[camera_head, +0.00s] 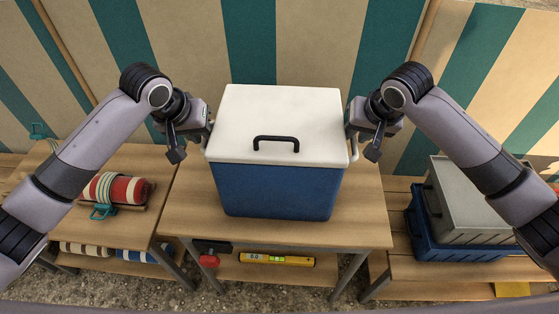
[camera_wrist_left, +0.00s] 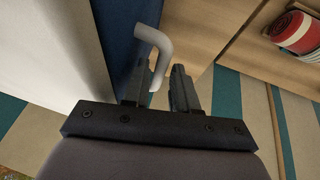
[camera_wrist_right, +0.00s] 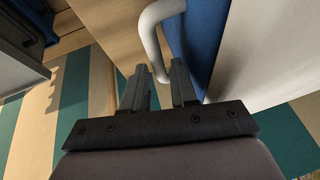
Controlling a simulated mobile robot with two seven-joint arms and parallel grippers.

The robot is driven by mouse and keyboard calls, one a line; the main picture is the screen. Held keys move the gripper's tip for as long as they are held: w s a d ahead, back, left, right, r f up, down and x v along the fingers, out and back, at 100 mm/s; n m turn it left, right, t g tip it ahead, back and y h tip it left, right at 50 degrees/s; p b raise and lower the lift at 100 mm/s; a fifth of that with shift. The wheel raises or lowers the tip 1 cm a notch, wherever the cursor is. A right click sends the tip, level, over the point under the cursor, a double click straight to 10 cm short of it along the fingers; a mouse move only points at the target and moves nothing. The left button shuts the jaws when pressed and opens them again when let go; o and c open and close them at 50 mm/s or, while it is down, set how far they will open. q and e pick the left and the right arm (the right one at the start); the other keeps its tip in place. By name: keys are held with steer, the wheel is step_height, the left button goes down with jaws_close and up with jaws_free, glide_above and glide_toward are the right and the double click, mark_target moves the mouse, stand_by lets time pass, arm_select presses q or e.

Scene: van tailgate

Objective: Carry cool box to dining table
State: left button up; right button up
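The cool box, with a blue body (camera_head: 275,190) and a white lid (camera_head: 277,110), stands upright on the middle wooden table (camera_head: 185,205). A black handle (camera_head: 276,139) lies on its lid. White bar handles stick out at its sides. My left gripper (camera_head: 207,129) is at the box's left side; in the left wrist view its fingers close around the left white handle (camera_wrist_left: 155,45). My right gripper (camera_head: 351,131) is at the right side, its fingers close around the right white handle (camera_wrist_right: 150,35). The fingertips are partly hidden in the head view.
A left bench (camera_head: 150,165) bears a red-and-cream roll (camera_head: 128,189). A yellow spirit level (camera_head: 276,259) lies on the shelf below the box. A striped fabric wall (camera_head: 300,40) stands close behind.

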arm_select(q)
steer(key=shift+f, duration=0.1)
arm_select(e)
steer(key=shift+f, duration=0.15)
arm_select(q)
jaws_close()
arm_select(e)
jaws_close()
steer(key=shift+w, duration=0.1)
stand_by(0.8)
arm_select(q)
steer(key=shift+w+r, duration=0.15)
steer(key=shift+r, duration=0.05)
arm_select(e)
steer(key=shift+w+r, duration=0.1)
steer(key=shift+r, duration=0.15)
